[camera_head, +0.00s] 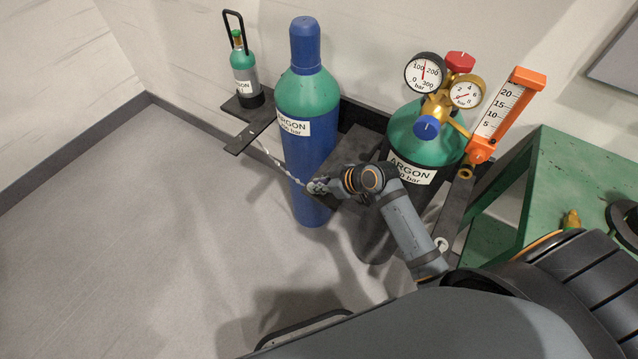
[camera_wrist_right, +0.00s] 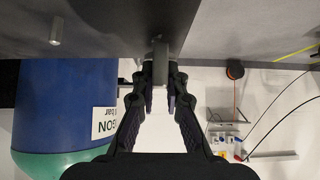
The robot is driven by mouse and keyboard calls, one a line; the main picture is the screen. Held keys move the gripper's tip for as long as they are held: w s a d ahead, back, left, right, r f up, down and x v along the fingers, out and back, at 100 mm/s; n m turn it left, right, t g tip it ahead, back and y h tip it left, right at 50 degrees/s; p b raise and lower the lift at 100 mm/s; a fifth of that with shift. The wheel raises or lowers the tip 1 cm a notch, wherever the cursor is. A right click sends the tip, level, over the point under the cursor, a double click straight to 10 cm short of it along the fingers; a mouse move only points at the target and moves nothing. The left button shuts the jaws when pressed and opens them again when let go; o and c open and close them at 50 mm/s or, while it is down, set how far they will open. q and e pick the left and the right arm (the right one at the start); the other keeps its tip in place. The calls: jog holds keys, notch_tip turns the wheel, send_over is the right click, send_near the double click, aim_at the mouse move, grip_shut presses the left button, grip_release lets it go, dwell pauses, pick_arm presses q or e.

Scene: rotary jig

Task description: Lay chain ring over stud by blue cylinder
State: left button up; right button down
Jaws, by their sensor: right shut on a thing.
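The blue cylinder (camera_head: 308,150), with a green shoulder and blue cap, stands upright in the rack; its side also shows in the right wrist view (camera_wrist_right: 60,95). A thin chain (camera_head: 275,160) runs from the rack's left arm across the cylinder's front to my right gripper (camera_head: 318,187). That gripper is shut on the chain's end, where the ring is small and partly hidden. In the right wrist view, a grey piece (camera_wrist_right: 160,63) sits between the fingertips. A short grey peg (camera_wrist_right: 57,28), possibly the stud, stands apart from them on a dark surface. My left gripper is not in view.
A dark green-topped cylinder (camera_head: 410,140) with gauges and an orange flowmeter (camera_head: 505,110) stands to the right. A small green bottle (camera_head: 245,75) sits on the rack's left end. A green bench (camera_head: 570,165) is at far right. The left floor is clear.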

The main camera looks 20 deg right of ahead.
jog(key=shift+f, duration=0.4)
jog(key=c, duration=1.3)
grip_release()
jog(key=shift+r, duration=0.1)
notch_tip(320, 180, up, 10)
jog(key=shift+f, duration=0.1)
